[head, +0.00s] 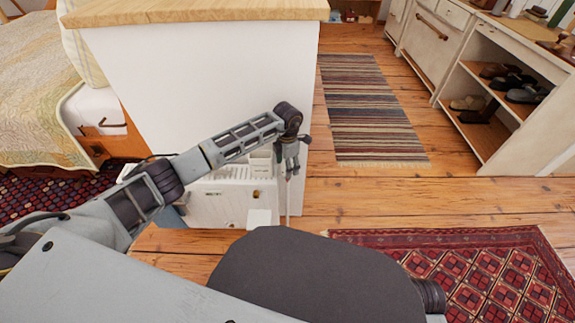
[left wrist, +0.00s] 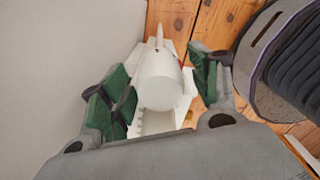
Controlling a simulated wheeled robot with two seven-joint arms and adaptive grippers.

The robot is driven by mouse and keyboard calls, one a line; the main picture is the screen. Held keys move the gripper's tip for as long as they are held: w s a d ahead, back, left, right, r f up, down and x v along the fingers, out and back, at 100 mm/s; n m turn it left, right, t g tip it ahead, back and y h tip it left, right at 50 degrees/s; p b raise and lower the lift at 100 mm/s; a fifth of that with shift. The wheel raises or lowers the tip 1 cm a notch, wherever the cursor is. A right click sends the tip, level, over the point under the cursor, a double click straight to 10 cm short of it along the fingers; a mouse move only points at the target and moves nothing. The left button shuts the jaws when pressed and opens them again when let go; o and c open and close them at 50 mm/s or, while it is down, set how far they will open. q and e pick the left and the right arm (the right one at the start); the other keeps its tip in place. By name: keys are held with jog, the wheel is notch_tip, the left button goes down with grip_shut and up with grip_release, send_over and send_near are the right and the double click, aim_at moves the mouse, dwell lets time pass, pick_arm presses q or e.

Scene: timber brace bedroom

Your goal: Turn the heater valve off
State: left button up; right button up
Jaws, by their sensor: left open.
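The white heater (head: 215,200) stands low against the white partition in the head view. My left gripper (head: 290,167) points down at its right end, above a thin white pipe (head: 288,207). In the left wrist view, a white cylindrical valve knob (left wrist: 160,80) lies between the green-padded fingers of my left gripper (left wrist: 166,88). The fingers are open, one on each side, and appear apart from the knob. The gripper hides the knob in the head view. My right gripper is out of view.
The white partition (head: 200,90) with its wooden top rises close behind my left arm. A red patterned rug (head: 480,265) lies at right and a striped runner (head: 365,110) further back. An open shoe shelf (head: 500,110) stands at far right. Wooden floor (head: 350,205) between them is clear.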

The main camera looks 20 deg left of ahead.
pick_arm(q)
jog(key=c, duration=1)
